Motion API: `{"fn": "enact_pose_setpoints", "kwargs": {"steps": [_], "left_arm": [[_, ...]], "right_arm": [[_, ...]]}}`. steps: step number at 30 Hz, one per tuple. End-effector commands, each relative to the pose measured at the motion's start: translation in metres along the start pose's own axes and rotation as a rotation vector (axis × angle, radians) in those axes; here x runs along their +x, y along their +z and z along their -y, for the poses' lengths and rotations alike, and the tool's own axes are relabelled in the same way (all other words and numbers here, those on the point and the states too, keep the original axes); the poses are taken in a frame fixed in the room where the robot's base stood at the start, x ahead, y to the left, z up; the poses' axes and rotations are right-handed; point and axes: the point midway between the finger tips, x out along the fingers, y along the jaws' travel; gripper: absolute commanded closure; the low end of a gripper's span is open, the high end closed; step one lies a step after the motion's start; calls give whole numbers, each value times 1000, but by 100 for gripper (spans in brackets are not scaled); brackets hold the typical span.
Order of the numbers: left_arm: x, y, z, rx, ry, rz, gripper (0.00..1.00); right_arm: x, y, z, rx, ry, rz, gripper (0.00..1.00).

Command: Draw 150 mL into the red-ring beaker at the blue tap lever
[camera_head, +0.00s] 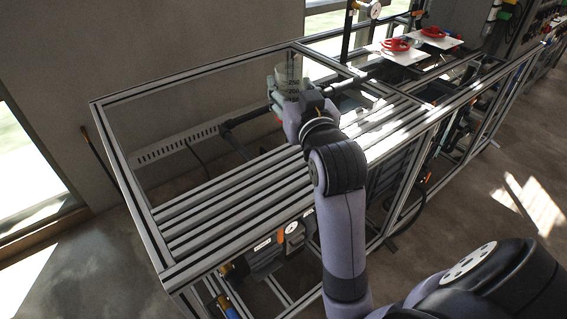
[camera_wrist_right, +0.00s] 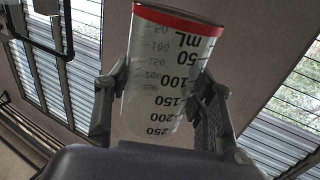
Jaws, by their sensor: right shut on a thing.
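The beaker (camera_wrist_right: 165,85) is clear, with a red ring at its rim and black mL marks. My right gripper (camera_wrist_right: 164,92) is shut on its sides, one finger on each side. In the head view the beaker (camera_head: 289,72) is held above the slatted metal frame, and the right gripper (camera_head: 288,95) partly hides it. I cannot make out any liquid in it. A small blue part (camera_head: 232,312) shows by brass fittings at the frame's lower front; I cannot tell whether it is the tap lever. My left gripper is not in view.
The slatted frame top (camera_head: 225,205) has open bays around it. Red handwheels (camera_head: 396,44) on white plates and a gauge (camera_head: 375,10) stand at the back right. A dark pipe (camera_head: 235,122) runs behind the slats. Bare floor lies at the right.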

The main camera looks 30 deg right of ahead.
Motion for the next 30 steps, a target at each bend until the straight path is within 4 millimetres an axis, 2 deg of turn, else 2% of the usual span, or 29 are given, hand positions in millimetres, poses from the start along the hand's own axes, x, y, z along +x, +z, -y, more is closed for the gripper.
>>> {"fn": "enact_pose_setpoints", "kwargs": {"steps": [1, 3, 12, 16, 22, 27, 30], "left_arm": [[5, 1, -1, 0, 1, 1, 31], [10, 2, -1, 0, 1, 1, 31], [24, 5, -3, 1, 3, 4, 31], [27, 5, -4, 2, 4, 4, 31], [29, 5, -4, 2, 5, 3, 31], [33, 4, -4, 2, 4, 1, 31], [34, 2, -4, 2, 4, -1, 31]], "right_arm": [[0, 16, 0, -1, 0, 10, 78], [0, 36, 0, -2, 0, 12, 78], [-1, 115, 0, -1, 0, 11, 78], [-1, 138, 0, 0, 1, 7, 78], [0, 153, 0, 0, 0, 4, 78], [-1, 180, 0, 1, 0, 7, 78], [-1, 190, 0, 1, 0, 4, 78]]}}
